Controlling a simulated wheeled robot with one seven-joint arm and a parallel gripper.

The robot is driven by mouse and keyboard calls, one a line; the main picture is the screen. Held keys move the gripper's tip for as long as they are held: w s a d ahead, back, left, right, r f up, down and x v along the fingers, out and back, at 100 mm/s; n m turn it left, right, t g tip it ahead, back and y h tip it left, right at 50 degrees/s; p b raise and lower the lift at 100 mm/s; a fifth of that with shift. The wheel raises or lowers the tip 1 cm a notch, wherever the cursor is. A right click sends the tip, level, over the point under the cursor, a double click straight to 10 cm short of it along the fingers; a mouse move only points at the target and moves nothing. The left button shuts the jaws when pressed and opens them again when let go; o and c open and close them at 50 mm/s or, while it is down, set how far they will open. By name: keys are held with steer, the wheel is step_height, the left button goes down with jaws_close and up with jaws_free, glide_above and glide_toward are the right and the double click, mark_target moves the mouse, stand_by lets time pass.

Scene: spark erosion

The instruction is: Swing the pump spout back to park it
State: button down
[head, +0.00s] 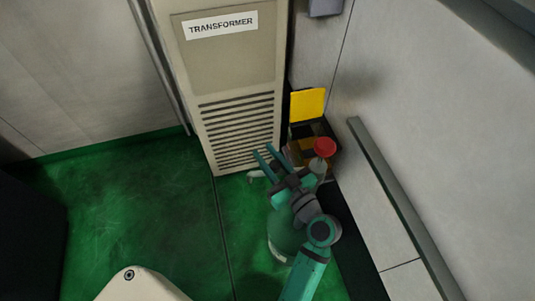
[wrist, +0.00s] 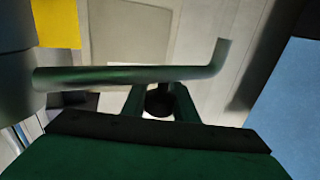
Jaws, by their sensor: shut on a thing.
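In the wrist view the pump spout (wrist: 130,76) is a grey-green tube. It runs right from a grey upright cylinder (wrist: 16,72) and bends upward at its far end. My gripper (wrist: 157,92) has its two fingers just below the tube's middle, at either side of a dark round piece at the spout, and is shut on it. The tube hides the fingertips. In the head view my gripper (head: 264,151) reaches up and left in front of the transformer cabinet. A pale bit of the spout (head: 256,174) shows below the fingers. The pump has a red top (head: 324,147).
The transformer cabinet (head: 235,70) stands close behind. A yellow panel (head: 307,104) and a dark box are in the corner at right. A rail (head: 385,180) runs along the right wall. A green rounded vessel (head: 284,232) is partly hidden by my arm. The green floor at left is clear.

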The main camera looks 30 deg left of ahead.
mark_target(279, 171)
steer(key=c, duration=1.4)
jaws_free()
steer(key=shift+s+f, duration=0.1)
steer(key=v, duration=1.1)
steer(key=shift+w, duration=0.2)
